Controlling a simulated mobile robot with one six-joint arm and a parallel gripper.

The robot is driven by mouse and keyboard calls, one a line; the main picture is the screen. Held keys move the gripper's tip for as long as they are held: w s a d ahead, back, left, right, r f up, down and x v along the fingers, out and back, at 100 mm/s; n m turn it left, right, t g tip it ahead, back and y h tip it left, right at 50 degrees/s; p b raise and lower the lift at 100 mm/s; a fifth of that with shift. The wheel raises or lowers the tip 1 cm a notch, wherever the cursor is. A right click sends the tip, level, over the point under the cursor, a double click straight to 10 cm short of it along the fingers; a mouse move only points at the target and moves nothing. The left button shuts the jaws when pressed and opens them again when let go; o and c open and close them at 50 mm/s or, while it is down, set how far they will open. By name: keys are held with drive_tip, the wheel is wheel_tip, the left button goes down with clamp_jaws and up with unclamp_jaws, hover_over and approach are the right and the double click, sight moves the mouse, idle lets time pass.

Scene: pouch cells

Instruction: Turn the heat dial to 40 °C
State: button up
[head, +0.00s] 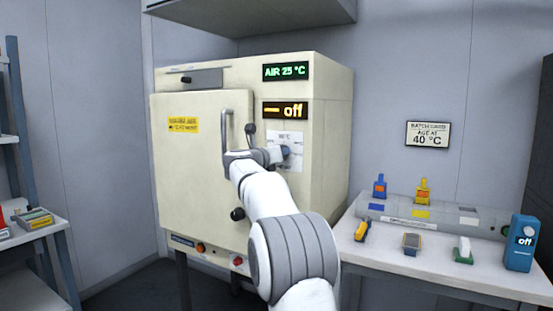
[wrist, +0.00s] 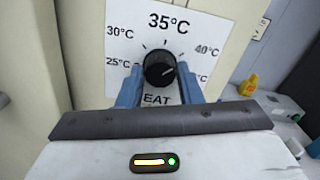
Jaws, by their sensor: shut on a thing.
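The heat dial (wrist: 160,69) is a round black knob on a white plate (wrist: 124,24) marked with temperatures, 35 °C at the top and 40 °C at upper right. Its pale pointer mark leans to the right, roughly toward 40 °C; the exact setting is hard to tell. My gripper (wrist: 160,84) has its blue fingers on both sides of the knob and is shut on it. In the head view my gripper (head: 279,155) is at the plate on the oven front (head: 215,149), hiding the knob. The lower plate lettering is partly covered.
The oven displays read AIR 25 °C (head: 286,72) and off (head: 285,111). A door handle (head: 226,130) stands left of the dial. On the right, a table (head: 390,262) holds small coloured items and a blue device (head: 521,243) reading off. A wall card (head: 427,134) says age at 40 °C.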

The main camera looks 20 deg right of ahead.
drive_tip(key=shift+d+m, duration=0.15)
drive_tip(key=shift+m, duration=0.25)
drive_tip(key=o, duration=1)
drive_tip(key=shift+c, duration=0.2)
drive_tip(key=v, duration=0.7)
drive_tip(key=shift+s+a, duration=0.25)
drive_tip(key=shift+a, duration=0.1)
